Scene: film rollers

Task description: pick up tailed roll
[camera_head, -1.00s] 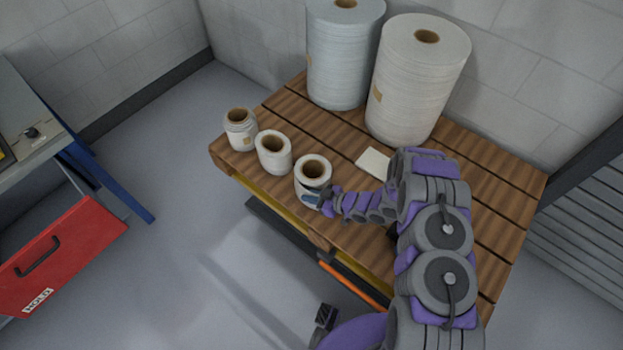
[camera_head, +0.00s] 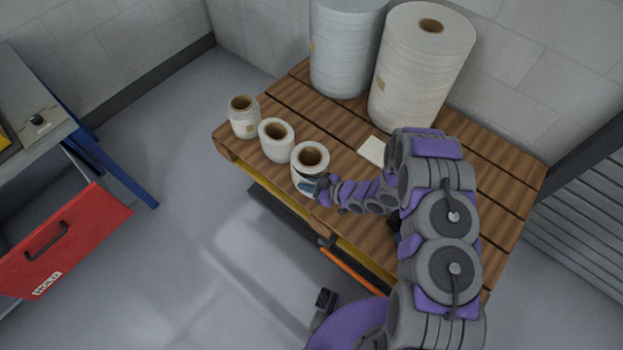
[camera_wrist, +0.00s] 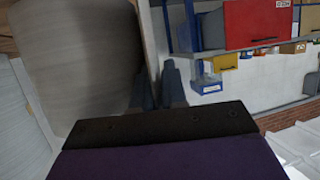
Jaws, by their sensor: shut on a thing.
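Three small white film rolls with brown cores stand in a row along the pallet's left edge. My gripper (camera_head: 312,186) is at the near side of the rightmost roll (camera_head: 310,158), shut on it. That roll is upright, and I cannot tell whether it is clear of the boards. In the wrist view, its pale wall (camera_wrist: 75,60) fills the left side, beside my gripper's dark fingers (camera_wrist: 158,88). The jaw contact is hidden, and I cannot make out a loose tail. The middle roll (camera_head: 276,148) is close by on the left; the far-left roll (camera_head: 244,125) is beyond it.
Two tall rolls (camera_head: 346,55) (camera_head: 420,75) stand at the back of the wooden pallet (camera_head: 470,185). A pale card (camera_head: 372,150) lies on its boards. A red panel (camera_head: 65,240) and a workbench (camera_head: 30,110) are at left. Open floor (camera_head: 180,180) lies between.

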